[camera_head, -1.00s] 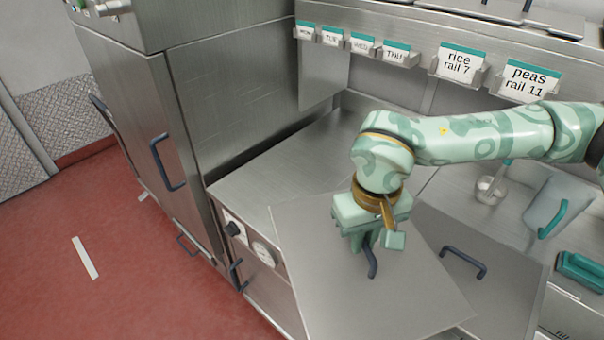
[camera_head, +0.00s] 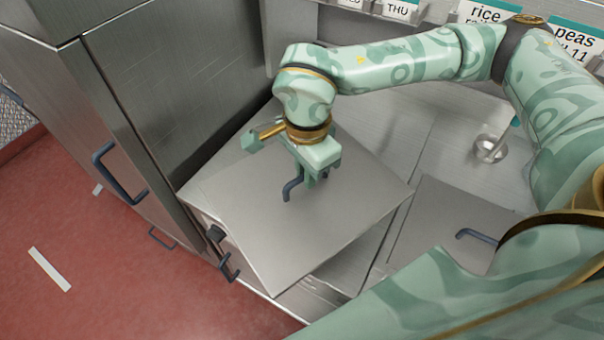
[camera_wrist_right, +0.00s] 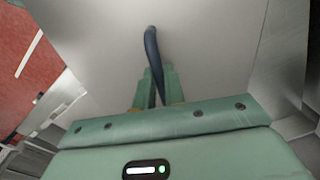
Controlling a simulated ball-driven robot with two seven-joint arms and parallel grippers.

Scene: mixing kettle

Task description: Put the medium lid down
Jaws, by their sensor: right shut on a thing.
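The medium lid (camera_head: 340,228) is a flat square steel plate with a dark bent handle (camera_head: 291,188). It lies turned at an angle over the steel counter at the left, its near corner reaching past the counter's front edge. I cannot tell whether it touches the counter. My right gripper (camera_head: 303,180) is above the lid and shut on its handle. In the right wrist view the handle (camera_wrist_right: 152,50) runs between the two fingers (camera_wrist_right: 156,88), with the lid's grey surface (camera_wrist_right: 105,60) around it. My left gripper is not in view.
Another steel lid (camera_head: 435,225) with a dark handle lies on the counter at the right. A small metal cup (camera_head: 489,149) stands behind it. A tall steel cabinet (camera_head: 185,80) borders the counter on the left. Label holders (camera_head: 400,10) line the back.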

